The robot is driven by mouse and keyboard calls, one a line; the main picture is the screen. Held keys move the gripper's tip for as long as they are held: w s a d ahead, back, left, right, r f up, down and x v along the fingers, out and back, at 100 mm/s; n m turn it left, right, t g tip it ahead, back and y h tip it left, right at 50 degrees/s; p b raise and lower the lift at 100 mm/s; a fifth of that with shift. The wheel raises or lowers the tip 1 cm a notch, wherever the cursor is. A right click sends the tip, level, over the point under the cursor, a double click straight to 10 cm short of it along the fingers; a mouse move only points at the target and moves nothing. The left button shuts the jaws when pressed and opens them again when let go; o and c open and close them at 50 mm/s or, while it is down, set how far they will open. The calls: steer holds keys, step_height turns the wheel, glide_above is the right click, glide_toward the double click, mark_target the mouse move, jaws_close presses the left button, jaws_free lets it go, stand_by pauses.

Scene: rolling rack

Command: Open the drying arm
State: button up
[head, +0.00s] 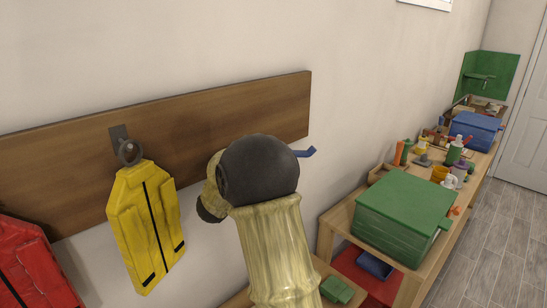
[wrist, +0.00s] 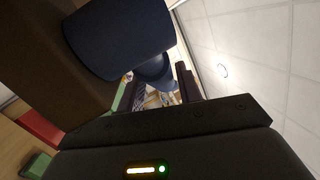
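A blue piece (head: 306,152), probably the drying arm, sticks out at the right end of the wooden wall board (head: 293,95) in the head view. The rest of it is hidden behind my arm. In the wrist view a large dark blue part (wrist: 118,38) is close to the camera, with a smaller blue part (wrist: 155,72) beyond it. My gripper (wrist: 160,92) shows in the wrist view with its two dark fingers apart. The blue part is near the fingertips; I cannot tell whether they touch. My arm hides the gripper in the head view.
A yellow jacket (head: 146,225) hangs from a metal hook (head: 126,147) on the board. A red jacket (head: 35,268) hangs at the far left. A wooden bench to the right holds a green box (head: 403,210), a blue box (head: 474,130) and several small items. Floor is free at right.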

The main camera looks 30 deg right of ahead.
steer(key=b+v, duration=0.3)
steer(key=v, duration=0.8)
steer(key=shift+b, duration=0.3)
